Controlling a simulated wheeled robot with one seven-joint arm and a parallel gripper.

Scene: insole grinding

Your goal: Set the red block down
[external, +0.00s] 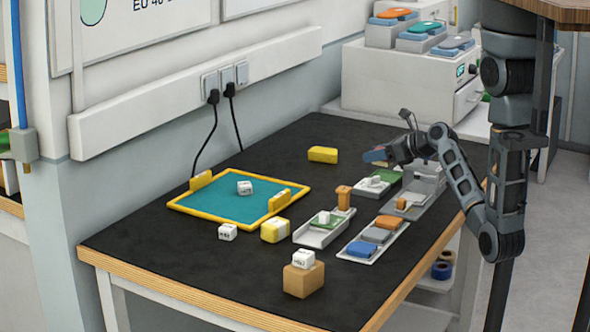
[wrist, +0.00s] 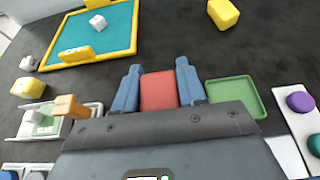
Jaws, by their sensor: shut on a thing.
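The red block (wrist: 158,90) sits between the two blue fingers of my gripper (wrist: 158,78) in the wrist view. The fingers are shut on its sides. In the external view my gripper (external: 376,156) is at the back right of the black table (external: 290,155), apparently above the surface. The block is mostly hidden by the fingers there. A green tray (wrist: 236,96) lies just right of the fingers in the wrist view.
A teal mat with a yellow frame (external: 180,207) lies at the left, with a white cube (external: 244,188) on it. A yellow block (external: 322,154) stands behind. Grey trays (external: 318,240) with small parts fill the right front. Dark table between mat and yellow block is clear.

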